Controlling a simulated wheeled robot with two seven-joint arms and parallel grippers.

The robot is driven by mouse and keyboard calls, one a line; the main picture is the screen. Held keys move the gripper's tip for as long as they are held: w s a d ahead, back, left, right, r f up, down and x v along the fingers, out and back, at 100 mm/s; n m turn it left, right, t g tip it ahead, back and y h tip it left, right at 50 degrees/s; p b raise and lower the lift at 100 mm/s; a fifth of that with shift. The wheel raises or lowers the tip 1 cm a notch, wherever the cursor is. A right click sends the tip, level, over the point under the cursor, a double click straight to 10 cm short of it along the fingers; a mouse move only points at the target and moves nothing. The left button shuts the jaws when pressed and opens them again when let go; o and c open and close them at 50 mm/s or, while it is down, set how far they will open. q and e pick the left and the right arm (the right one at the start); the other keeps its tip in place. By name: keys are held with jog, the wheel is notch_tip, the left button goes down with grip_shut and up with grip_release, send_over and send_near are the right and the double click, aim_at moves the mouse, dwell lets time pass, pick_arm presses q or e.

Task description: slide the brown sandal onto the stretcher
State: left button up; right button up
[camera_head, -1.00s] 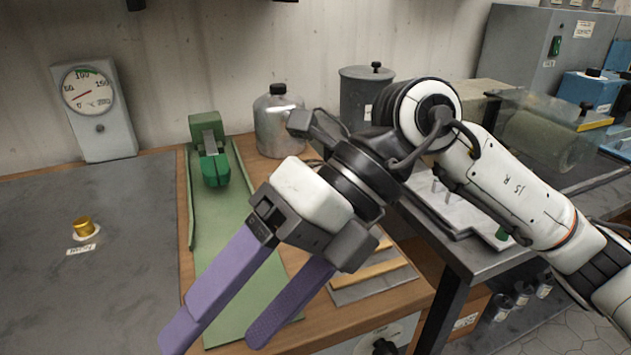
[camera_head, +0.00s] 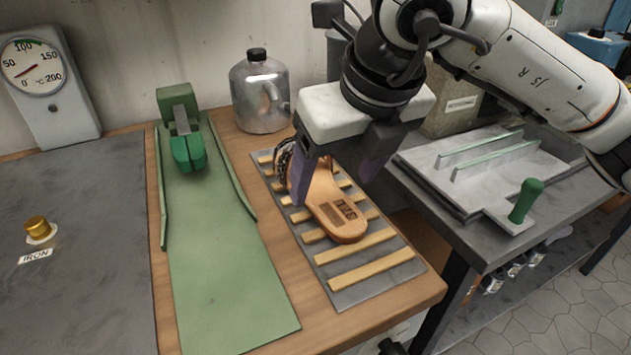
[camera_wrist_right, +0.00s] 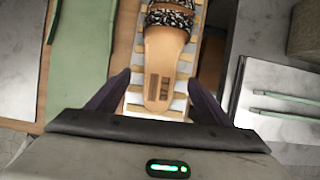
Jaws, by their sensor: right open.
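The brown sandal (camera_head: 345,221) lies on a slatted rack (camera_head: 357,290), its tan heel end toward the front and its black-and-white patterned strap toward the back. It also shows in the right wrist view (camera_wrist_right: 163,62). My right gripper (camera_head: 337,185) is open above the sandal, its purple fingers on either side of it; in the right wrist view (camera_wrist_right: 160,88) they flank the heel end. I cannot tell whether they touch it. The green stretcher (camera_head: 187,150) stands at the back of a green mat (camera_head: 225,285), left of the rack, with nothing on it. My left gripper is not in view.
A metal canister (camera_head: 262,95) stands behind the rack. A dial gauge (camera_head: 45,85) and a brass knob (camera_head: 37,228) are at the left. A grey press with a green handle (camera_head: 524,200) sits on the right bench. Low green rails edge the mat.

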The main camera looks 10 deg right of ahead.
aim_at(325, 197)
jog(key=x, duration=0.4)
jog(key=shift+w, duration=0.25)
jog(key=shift+r, duration=0.1)
jog(key=c, duration=1.5)
